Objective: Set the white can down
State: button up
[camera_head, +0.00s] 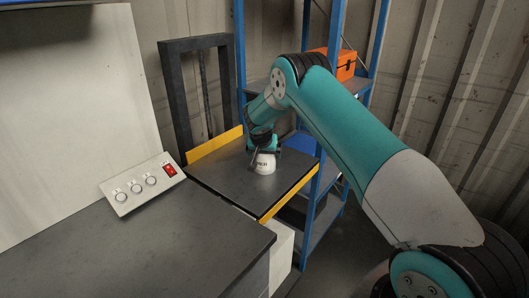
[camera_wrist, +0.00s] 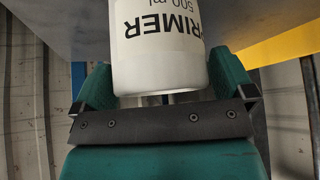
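The white can (camera_head: 264,162) with black lettering is at the dark platform (camera_head: 222,172) with yellow edges, in the middle of the head view. It looks upright, and its base appears at the platform's surface; whether it bears its full weight there I cannot tell. My gripper (camera_head: 265,150) is around the can. In the wrist view the can (camera_wrist: 158,50), marked "PRIMER 500 ml", sits between the two teal fingers of my gripper (camera_wrist: 160,85). The finger tips are partly hidden.
A dark grey counter (camera_head: 160,245) with a sloped panel (camera_head: 143,184) of dials and a red switch stands at the left. A blue shelf rack (camera_head: 316,215) is behind, holding an orange box (camera_head: 345,68). A dark upright frame (camera_head: 178,95) stands behind the platform. The platform's front left is bare.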

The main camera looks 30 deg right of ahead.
jog(key=shift+r, duration=0.1)
jog(key=s+a+r+n+y+b, duration=0.2)
jog(key=s+a+r+n+y, duration=0.1)
jog(key=s+a+r, duration=0.95)
jog(key=s+a+r+n+g+y, duration=0.1)
jog(key=s+a+r+n+y, duration=0.1)
jog(key=s, duration=0.9)
jog(key=s+a+r+n+g+y, duration=0.1)
jog(key=s+a+r+n, duration=0.3)
jog(key=s+a, duration=0.5)
jog(key=s+a+r+n+g+y, duration=0.2)
jog(key=s+a+n, duration=0.4)
jog(key=s, duration=0.7)
jog(key=shift+s+r+n+g+y, duration=0.35)
jog(key=shift+r+g, duration=0.15)
jog(key=shift+r, duration=0.1)
